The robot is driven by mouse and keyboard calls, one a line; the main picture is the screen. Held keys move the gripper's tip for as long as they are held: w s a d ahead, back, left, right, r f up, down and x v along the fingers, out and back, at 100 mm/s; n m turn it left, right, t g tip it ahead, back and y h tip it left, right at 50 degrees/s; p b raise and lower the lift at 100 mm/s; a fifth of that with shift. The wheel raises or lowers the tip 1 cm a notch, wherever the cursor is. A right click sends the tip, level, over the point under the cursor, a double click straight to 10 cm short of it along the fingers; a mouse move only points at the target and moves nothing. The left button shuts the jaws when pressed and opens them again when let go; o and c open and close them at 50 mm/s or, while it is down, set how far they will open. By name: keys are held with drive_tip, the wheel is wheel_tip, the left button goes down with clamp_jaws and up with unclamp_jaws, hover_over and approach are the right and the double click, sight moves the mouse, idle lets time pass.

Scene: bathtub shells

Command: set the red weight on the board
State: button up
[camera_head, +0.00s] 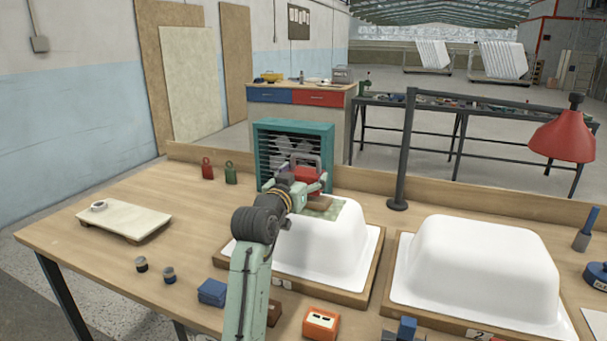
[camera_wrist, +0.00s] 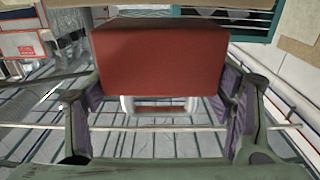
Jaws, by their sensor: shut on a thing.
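My gripper (camera_head: 306,178) is shut on a red block (camera_head: 306,174) with a pale handle, above the far part of the left white shell. In the wrist view the red block (camera_wrist: 160,62) sits between the two fingers, with a pale bar below it. A separate red weight (camera_head: 208,170) with a ring top stands on the table at the back left, apart from my gripper. The cream board (camera_head: 135,223) lies on low feet at the table's left, with a small white ring (camera_head: 99,206) on it.
A green-brown patch (camera_head: 326,208) lies on the left shell (camera_head: 335,245). A teal slatted unit (camera_head: 262,155) stands behind my gripper. A green weight (camera_head: 231,173) stands beside the red one. A second shell (camera_head: 475,270) and a lamp (camera_head: 562,140) are at right. Table between board and weights is clear.

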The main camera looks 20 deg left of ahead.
drive_tip(key=shift+s, duration=0.1)
drive_tip(key=shift+f+b, duration=0.2)
drive_tip(key=shift+b, duration=0.1)
idle(0.6)
drive_tip(key=o, duration=2)
drive_tip(key=shift+f, duration=0.2)
drive_tip(key=shift+f, duration=0.45)
drive_tip(key=s, duration=1.2)
drive_tip(key=shift+a+r, duration=0.15)
drive_tip(key=shift+r, duration=0.25)
